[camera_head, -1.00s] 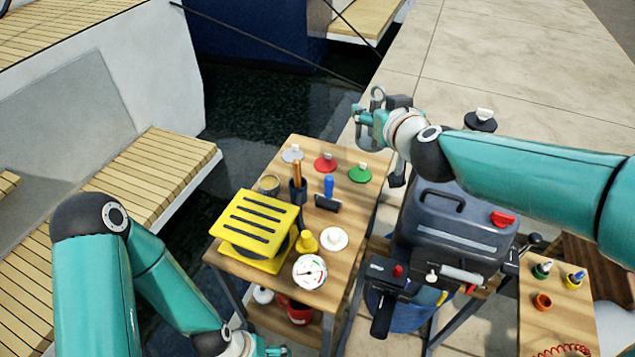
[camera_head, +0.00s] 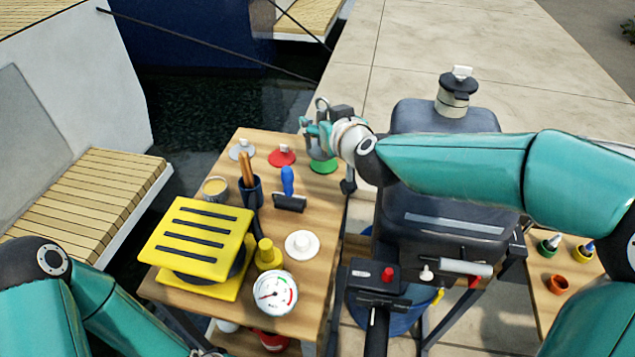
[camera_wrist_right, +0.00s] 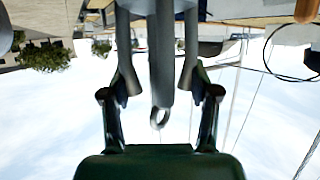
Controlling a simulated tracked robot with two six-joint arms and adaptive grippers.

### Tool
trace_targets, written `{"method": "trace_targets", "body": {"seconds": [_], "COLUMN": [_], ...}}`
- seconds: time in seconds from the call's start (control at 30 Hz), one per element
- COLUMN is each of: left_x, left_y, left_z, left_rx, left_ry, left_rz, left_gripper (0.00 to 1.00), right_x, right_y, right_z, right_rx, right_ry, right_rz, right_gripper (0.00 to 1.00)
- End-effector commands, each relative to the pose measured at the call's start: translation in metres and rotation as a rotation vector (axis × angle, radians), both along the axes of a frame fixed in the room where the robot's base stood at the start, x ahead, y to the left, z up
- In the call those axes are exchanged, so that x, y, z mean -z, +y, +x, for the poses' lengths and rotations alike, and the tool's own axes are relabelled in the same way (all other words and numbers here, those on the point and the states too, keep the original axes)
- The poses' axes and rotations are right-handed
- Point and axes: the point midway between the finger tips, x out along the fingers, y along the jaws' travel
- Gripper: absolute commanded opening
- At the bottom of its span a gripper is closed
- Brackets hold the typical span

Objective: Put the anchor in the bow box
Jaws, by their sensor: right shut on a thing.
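My right gripper (camera_head: 318,138) is shut on the grey metal anchor (camera_head: 322,106), held up near the far right corner of the wooden table in the head view. In the right wrist view, the anchor (camera_wrist_right: 160,60) shows a central shank with a ring at its end and a curved arm on each side, between my fingers. In the head view the gripper hides most of the anchor. My left gripper is almost wholly cut off at the bottom edge; its fingers cannot be made out. I cannot identify the bow box in these views.
The wooden table (camera_head: 312,250) holds a yellow slotted press (camera_head: 197,238), a gauge (camera_head: 275,293), a tool cup (camera_head: 251,192) and coloured lids. Open water and a boat bench (camera_head: 95,205) lie left.

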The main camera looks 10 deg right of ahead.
Motion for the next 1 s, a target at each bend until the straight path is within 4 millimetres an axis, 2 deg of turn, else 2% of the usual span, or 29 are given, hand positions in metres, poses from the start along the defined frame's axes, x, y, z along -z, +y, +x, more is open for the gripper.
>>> {"method": "trace_targets", "body": {"seconds": [0.03,0.3,0.57,0.9,1.0], "left_x": [0.016,0.042,0.047,0.06,0.06], "left_y": [0.0,0.0,0.0,0.0,0.0], "left_z": [0.0,0.0,0.0,0.0,0.0], "left_rx": [0.0,0.0,0.0,0.0,0.0], "left_ry": [0.0,0.0,-0.001,-0.001,0.0], "left_rz": [0.0,0.0,0.0,0.0,0.0], "left_gripper": [0.91,0.91,0.91,0.91,0.91], "right_x": [0.02,0.072,0.088,0.127,0.128], "right_y": [-0.001,-0.001,-0.002,-0.002,-0.002], "right_z": [0.001,0.001,0.001,0.001,0.001], "right_rx": [0.002,0.002,0.004,0.003,0.004], "right_ry": [-0.003,-0.005,-0.007,-0.005,-0.008], "right_rz": [-0.001,-0.001,0.0,0.001,0.001], "right_gripper": [0.0,0.0,0.0,0.0,0.0]}}
